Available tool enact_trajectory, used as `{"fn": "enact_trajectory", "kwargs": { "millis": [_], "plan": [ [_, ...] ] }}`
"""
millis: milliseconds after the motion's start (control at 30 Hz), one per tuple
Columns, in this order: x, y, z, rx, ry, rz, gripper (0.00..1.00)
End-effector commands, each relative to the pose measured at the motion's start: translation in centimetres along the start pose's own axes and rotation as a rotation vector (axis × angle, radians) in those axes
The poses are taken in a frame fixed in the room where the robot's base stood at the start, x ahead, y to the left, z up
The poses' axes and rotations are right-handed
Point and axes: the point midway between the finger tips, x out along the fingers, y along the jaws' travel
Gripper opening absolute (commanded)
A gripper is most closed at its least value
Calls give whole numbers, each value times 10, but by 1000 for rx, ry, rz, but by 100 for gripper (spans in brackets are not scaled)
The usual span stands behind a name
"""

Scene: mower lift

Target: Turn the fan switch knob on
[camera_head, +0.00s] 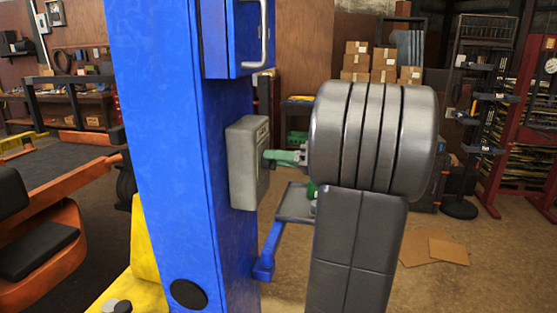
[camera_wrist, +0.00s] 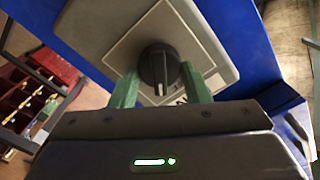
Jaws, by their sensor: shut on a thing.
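The fan switch knob (camera_wrist: 158,66) is a round black dial with a raised grip and a pale pointer line. It sits on a beige-grey switch box (camera_wrist: 207,45), which is fixed to the side of a blue post and also shows in the head view (camera_head: 245,160). My gripper (camera_wrist: 160,84) has green fingers, one on each side of the knob, and is shut on it. In the head view my gripper (camera_head: 272,156) reaches the box face from the right, and the knob is hidden there. The pointer line points toward the bottom of the wrist view.
The blue post (camera_head: 165,150) stands beside the box, with a blue cabinet (camera_head: 232,40) above. A small grey tray (camera_head: 296,205) on a blue bracket sticks out below my gripper. Cardboard (camera_head: 433,247) lies on the open floor at right.

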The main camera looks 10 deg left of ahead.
Motion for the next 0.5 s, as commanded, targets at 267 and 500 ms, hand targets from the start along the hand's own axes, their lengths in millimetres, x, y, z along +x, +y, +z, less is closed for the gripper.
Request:
{"fn": "enact_trajectory", "kwargs": {
  "millis": [267,500],
  "plan": [
    [0,0,-2,264,1,0,20],
    [0,1,-2,491,1,0,20]
  ]
}}
